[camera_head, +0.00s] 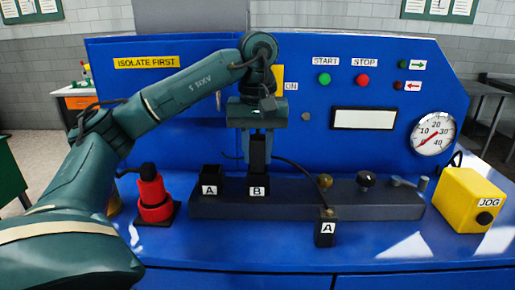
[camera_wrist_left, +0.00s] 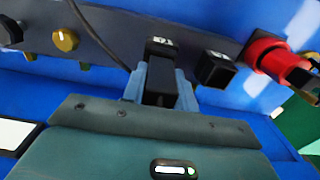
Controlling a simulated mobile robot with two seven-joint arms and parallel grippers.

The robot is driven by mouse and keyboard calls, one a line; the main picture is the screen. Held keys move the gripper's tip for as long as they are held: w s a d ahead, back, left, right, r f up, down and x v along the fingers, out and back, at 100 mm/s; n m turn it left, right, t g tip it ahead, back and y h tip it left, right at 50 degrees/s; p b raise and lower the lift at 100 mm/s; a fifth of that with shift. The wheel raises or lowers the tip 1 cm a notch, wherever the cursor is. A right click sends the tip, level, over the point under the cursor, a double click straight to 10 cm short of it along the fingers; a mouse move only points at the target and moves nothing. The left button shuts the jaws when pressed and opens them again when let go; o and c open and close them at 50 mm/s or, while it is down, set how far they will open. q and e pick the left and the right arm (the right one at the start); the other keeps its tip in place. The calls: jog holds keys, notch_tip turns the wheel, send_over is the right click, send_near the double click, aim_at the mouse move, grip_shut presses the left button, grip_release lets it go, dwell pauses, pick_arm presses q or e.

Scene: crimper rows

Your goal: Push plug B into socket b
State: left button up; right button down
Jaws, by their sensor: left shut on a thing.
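My left gripper (camera_head: 258,146) is shut on a black plug (camera_head: 258,156), and its fingers point down. The plug is upright, directly over the black socket marked B (camera_head: 258,188). Its lower end meets the socket's top in the picture; how deep it sits I cannot tell. No letter shows on the held plug. In the left wrist view the plug (camera_wrist_left: 160,84) is between the fingers, with socket B (camera_wrist_left: 160,44) just beyond. The socket marked A (camera_head: 209,181) is left of it, its top dark. My right gripper is not in view.
A black block marked A (camera_head: 325,232) is at the front of the rail (camera_head: 300,202), by a thin dark cable. A red device (camera_head: 152,196) stands left of the sockets. A yellow JOG box (camera_head: 470,200) is at right. The blue panel (camera_head: 400,70) rises behind.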

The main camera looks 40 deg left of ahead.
aim_at(257, 138)
pick_arm(q)
jog(key=shift+f+b, duration=0.5)
jog(key=shift+f, duration=0.3)
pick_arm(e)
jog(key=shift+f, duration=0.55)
pick_arm(q)
jog(key=shift+f, duration=0.3)
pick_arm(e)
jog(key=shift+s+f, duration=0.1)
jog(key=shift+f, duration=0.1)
pick_arm(q)
jog(key=o, duration=1.2)
jog(key=shift+c, duration=0.2)
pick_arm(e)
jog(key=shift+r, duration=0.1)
